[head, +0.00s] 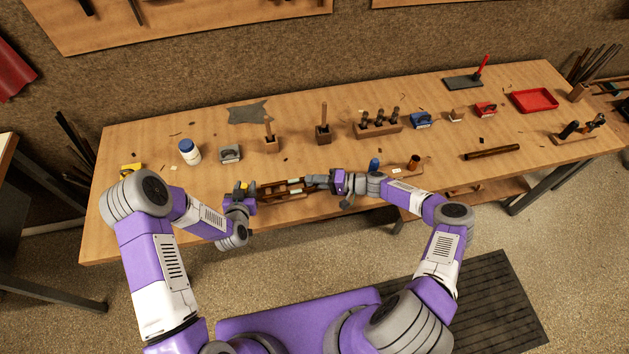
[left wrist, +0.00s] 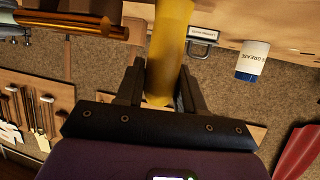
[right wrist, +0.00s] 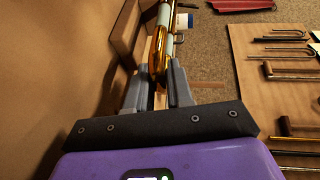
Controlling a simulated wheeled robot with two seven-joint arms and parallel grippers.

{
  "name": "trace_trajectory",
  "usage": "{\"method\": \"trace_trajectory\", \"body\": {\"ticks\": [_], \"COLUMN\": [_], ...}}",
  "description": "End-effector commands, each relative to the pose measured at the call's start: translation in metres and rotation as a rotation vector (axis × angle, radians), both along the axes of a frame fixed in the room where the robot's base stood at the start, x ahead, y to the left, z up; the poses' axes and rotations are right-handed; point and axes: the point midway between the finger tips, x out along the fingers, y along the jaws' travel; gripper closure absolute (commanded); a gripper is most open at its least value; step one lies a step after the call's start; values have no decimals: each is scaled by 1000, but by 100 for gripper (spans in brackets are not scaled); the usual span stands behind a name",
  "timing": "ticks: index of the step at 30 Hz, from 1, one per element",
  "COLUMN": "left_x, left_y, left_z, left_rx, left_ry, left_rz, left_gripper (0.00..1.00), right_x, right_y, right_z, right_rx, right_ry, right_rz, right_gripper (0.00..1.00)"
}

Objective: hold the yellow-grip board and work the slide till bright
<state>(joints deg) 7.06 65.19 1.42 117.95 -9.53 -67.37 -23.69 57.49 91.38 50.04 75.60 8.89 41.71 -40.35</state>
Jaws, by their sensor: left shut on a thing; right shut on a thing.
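The board (head: 284,197) is a brown wooden piece at the bench's front edge, between my two grippers. Its yellow grip (left wrist: 168,55) stands between the fingers of my left gripper (left wrist: 160,88), which is shut on it; the yellow also shows in the head view (head: 241,187). The slide (right wrist: 162,38) is brass-coloured tubing with pale sections, and shows golden at the top left of the left wrist view (left wrist: 70,22). My right gripper (right wrist: 160,88) is shut on the near end of the slide, at the board's right side in the head view (head: 318,181). The fingers partly hide the held end.
Wooden tool holders (head: 378,130) stand further back. A blue-topped item (head: 375,164) is close beside my right wrist. The right-hand bench middle is fairly clear.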

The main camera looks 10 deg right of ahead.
Motion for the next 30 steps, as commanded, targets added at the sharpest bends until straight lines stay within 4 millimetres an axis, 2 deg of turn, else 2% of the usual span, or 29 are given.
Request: {"method": "trace_trajectory", "body": {"ticks": [2, 10, 17, 18, 21, 30], "left_x": [0, 0, 0, 0, 0, 0], "left_y": [1, 0, 0, 0, 0, 0], "left_z": [0, 0, 0, 0, 0, 0], "left_rx": [1, 1, 0, 0, 0, 0], "left_ry": [-2, -2, -2, -2, -2, -2], "left_rz": [1, 1, 0, 0, 0, 0], "left_gripper": [91, 91, 91, 91, 91, 91], "right_x": [0, -1, -1, -1, -1, 0], "right_y": [2, 36, 36, 36, 36, 34], "right_z": [-2, -2, -3, -3, -3, -2], "right_rx": [-4, -5, -7, -7, -6, -6], "right_ry": [3, 4, 4, 4, 3, 2], "right_rz": [-2, -1, -2, -3, -3, -2], "right_gripper": [100, 100, 100, 76, 60, 59]}}
